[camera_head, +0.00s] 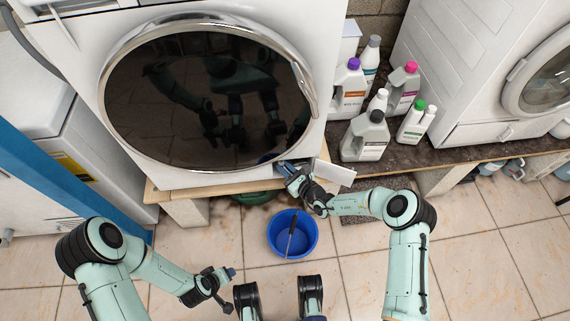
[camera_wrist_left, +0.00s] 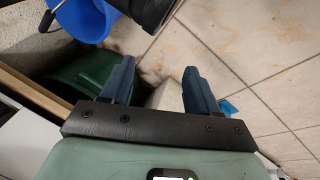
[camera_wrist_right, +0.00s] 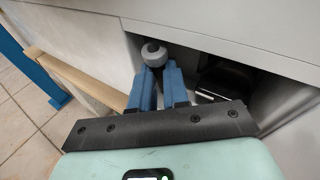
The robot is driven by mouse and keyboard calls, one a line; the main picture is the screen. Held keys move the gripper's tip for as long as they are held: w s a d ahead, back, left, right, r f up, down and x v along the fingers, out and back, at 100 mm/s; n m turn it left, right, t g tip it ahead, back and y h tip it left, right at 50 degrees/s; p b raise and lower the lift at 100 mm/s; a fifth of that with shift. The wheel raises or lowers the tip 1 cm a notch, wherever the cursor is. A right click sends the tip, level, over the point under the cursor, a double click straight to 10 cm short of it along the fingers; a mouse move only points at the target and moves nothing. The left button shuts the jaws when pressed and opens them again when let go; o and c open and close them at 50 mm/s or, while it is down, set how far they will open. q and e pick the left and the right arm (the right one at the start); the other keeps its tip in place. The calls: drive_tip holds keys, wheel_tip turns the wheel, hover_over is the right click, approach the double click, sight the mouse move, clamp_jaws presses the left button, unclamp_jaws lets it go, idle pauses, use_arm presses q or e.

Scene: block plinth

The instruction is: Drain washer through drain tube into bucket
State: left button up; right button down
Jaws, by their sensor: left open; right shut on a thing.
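The washer (camera_head: 235,183) is white with a large round dark door. Low on its front a white flap (camera_head: 335,173) stands open beside a dark recess (camera_wrist_right: 225,80). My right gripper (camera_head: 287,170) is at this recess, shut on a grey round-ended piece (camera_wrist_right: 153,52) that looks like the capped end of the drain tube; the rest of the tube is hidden. The blue bucket (camera_head: 275,240) stands on the floor below, its handle across its mouth; it also shows in the left wrist view (camera_wrist_left: 85,18). My left gripper (camera_head: 232,273) is open and empty, left of the bucket.
The washer stands on a wood-edged plinth (camera_head: 170,192). A green container (camera_wrist_left: 85,82) sits beneath it. Several detergent bottles (camera_head: 365,138) stand on a dark shelf to the right, near a second white machine (camera_head: 460,75). The tiled floor (camera_head: 480,250) at right is open.

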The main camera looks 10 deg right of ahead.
drive_tip(key=shift+s+f+n+t+y, duration=0.3)
drive_tip(key=shift+s+f+n+t, duration=0.25)
drive_tip(key=shift+t, duration=0.25)
use_arm(q)
drive_tip(key=shift+g, duration=0.5)
drive_tip(key=shift+s+a+f+b, duration=0.15)
drive_tip(key=shift+s+f+b, duration=0.3)
drive_tip(key=shift+s+f, duration=0.3)
drive_tip(key=shift+s+a+f+b, duration=0.1)
drive_tip(key=shift+s+f+b, duration=0.3)
drive_tip(key=shift+s+f, duration=0.35)
use_arm(e)
drive_tip(key=shift+s+f+n+t+y, duration=0.45)
drive_tip(key=shift+n+t+y, duration=0.1)
drive_tip(key=shift+t, duration=0.35)
drive_tip(key=c, duration=1.4)
unclamp_jaws()
